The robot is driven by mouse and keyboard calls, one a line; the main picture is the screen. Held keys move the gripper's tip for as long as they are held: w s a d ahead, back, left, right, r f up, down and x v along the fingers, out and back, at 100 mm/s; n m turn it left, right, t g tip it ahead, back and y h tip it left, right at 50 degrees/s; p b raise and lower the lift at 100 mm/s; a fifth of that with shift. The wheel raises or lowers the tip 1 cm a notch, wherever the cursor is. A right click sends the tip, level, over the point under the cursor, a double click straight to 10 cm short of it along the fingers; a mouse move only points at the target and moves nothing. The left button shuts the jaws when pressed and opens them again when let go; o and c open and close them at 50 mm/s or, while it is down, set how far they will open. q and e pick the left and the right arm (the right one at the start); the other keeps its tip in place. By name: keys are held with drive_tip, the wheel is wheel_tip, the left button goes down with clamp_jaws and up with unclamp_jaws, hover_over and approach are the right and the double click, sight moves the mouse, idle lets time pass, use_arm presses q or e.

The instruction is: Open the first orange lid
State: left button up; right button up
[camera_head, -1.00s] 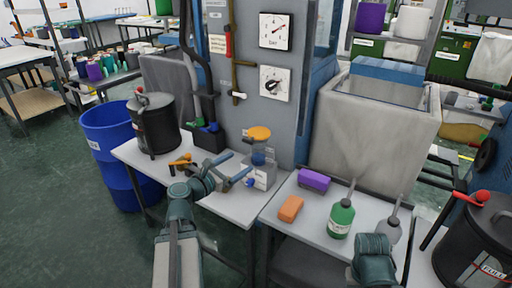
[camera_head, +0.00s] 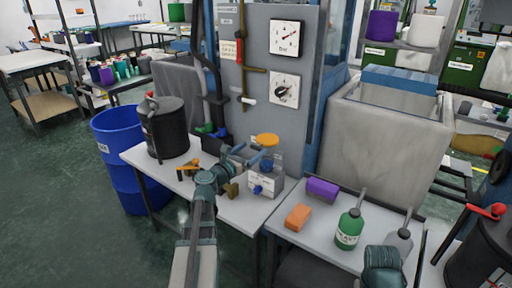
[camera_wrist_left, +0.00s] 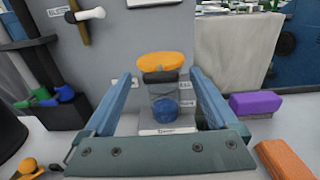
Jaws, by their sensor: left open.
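In the left wrist view the lid (camera_wrist_left: 166,62) sits level above a dark collar. My left gripper (camera_head: 248,155) is open and empty, just left of and in front of the device. In the left wrist view its two blue fingers stand on either side of the device, with the lid showing between and beyond their tips. No contact with the lid shows. My right gripper's fingers are not visible.
A purple block (camera_head: 321,190), an orange block (camera_head: 298,217) and a green bottle (camera_head: 349,229) are on the right table. A black canister (camera_head: 166,128) and an orange-handled valve (camera_head: 188,168) are on the left table. A grey gauge panel (camera_head: 262,75) stands behind.

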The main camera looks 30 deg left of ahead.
sight(255, 147)
use_arm(q)
drive_tip(key=shift+w+d, duration=0.15)
drive_tip(key=shift+w, duration=1.5)
drive_tip(key=shift+c, duration=0.3)
clamp_jaws()
